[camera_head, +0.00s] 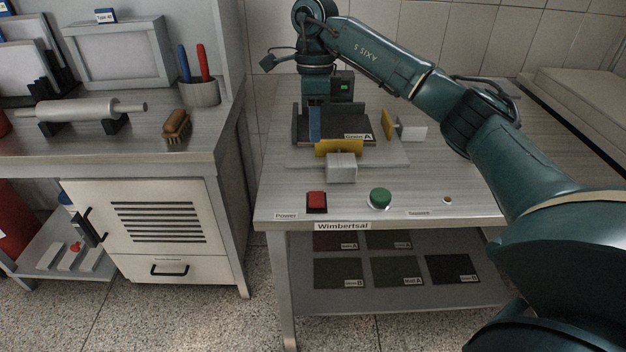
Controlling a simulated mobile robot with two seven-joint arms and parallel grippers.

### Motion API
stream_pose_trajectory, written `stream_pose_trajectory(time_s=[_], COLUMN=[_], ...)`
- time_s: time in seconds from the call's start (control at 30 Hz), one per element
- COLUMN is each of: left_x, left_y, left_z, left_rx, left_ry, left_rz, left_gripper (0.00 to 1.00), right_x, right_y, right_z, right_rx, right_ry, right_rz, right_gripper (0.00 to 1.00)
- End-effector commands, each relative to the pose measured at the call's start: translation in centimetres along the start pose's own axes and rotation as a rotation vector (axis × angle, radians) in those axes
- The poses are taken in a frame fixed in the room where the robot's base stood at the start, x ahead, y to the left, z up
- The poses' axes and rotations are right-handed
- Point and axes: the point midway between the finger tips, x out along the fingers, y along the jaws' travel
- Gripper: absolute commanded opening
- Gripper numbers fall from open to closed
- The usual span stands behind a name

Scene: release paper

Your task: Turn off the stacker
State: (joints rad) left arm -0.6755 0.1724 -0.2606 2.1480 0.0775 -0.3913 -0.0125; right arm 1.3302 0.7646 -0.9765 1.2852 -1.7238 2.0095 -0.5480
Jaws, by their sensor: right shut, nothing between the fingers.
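The stacker (395,155) sits on the right-hand metal table, with yellow guides (337,147), pale grey blocks (341,168) and a dark stack labelled "Grain A" (345,125). At the table's front edge is a red square switch (317,202) beside a "Power" label (286,215). A round green button (380,197) is to its right. My right arm reaches in from the right. My right gripper (315,104) points down at the back of the stacker, behind the red switch and apart from it. It is shut and empty; its fingertips are hard to make out. My left gripper is out of view.
A "Wimbertsal" label (342,226) is on the table's front edge. A lower shelf (400,298) holds several dark sheets. The left bench (90,150) carries a roller (85,108), a brush (176,126) and a tool cup (200,92). A floor gap separates both benches.

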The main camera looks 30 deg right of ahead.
Motion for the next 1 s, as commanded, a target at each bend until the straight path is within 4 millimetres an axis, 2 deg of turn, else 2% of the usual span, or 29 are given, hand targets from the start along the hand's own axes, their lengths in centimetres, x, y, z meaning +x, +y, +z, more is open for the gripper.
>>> stream_pose_trajectory(time_s=[0.17,0.5,0.7,0.83,1.0], left_x=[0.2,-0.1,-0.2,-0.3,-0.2], left_y=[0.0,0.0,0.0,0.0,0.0], left_z=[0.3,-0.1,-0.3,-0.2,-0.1], left_rx=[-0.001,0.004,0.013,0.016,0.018], left_ry=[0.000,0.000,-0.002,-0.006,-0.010], left_rz=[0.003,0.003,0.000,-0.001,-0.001], left_gripper=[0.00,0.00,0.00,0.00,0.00], right_x=[2.1,9.0,12.2,13.4,14.0], right_y=[0.0,0.1,0.1,0.1,0.1], right_z=[0.0,0.0,0.0,0.0,0.0], right_rx=[-0.002,0.000,-0.001,0.000,-0.001], right_ry=[0.002,0.003,0.002,0.000,0.000], right_rz=[0.004,0.005,0.003,0.001,0.001], right_gripper=[0.00,0.00,0.00,0.00,0.00])
